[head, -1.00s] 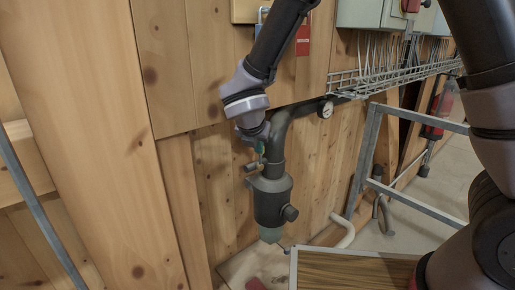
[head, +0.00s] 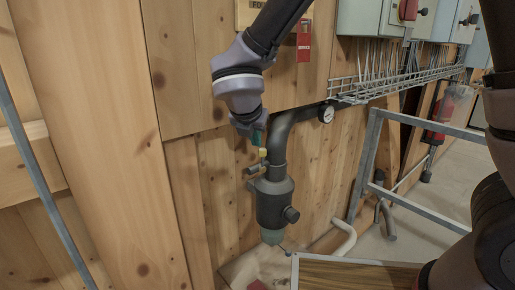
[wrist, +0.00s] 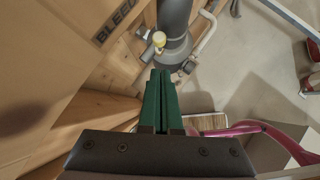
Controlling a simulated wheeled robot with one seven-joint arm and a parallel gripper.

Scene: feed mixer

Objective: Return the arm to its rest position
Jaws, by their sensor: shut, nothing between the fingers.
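My gripper (wrist: 160,88) shows in the wrist view with its two green fingers together and nothing between them. In the head view my gripper (head: 261,139) is small and partly hidden behind my wrist, close to the upper part of the dark pipe fitting (head: 273,203). I cannot tell whether it touches the fitting. The wrist view shows the same fitting (wrist: 173,22) beyond the fingertips, with a yellow-capped valve (wrist: 159,40) on its side. My arm reaches down from the top of the head view.
A wire cable tray (head: 400,82) runs along the wooden wall, under grey electrical boxes (head: 385,18). A grey metal frame (head: 415,203) stands at right. A red tag (head: 304,42) hangs above. Open floor (head: 440,180) lies at right.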

